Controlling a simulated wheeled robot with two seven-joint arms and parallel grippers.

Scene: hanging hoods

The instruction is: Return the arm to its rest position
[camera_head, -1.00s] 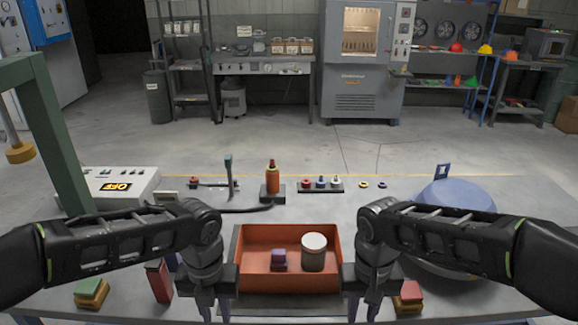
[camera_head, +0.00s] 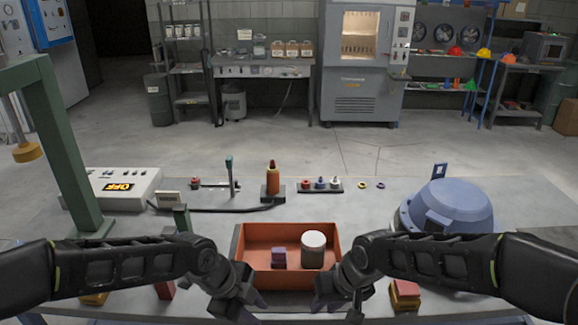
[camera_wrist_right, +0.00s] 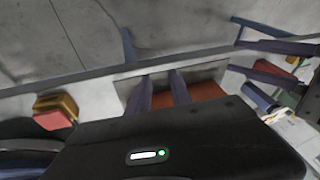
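My right gripper (camera_head: 338,304) hangs in front of the orange tray (camera_head: 238,262), near the table's front edge. In the right wrist view its two purple fingers (camera_wrist_right: 160,92) are apart with nothing between them. My left gripper (camera_head: 238,306) hangs at the tray's front left. Its fingers (camera_wrist_right: 268,60) also show in the right wrist view, apart and seemingly empty. The tray holds a white-topped grey cylinder (camera_head: 313,250) and a small purple block (camera_head: 279,257). Both arms reach in low from the sides.
A blue domed hood (camera_head: 455,208) stands on the right. A green post (camera_head: 57,140) and a control box reading OFF (camera_head: 140,185) stand on the left. Stacked blocks (camera_head: 405,294) lie right of the right gripper. An orange bottle (camera_head: 272,180) stands behind the tray.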

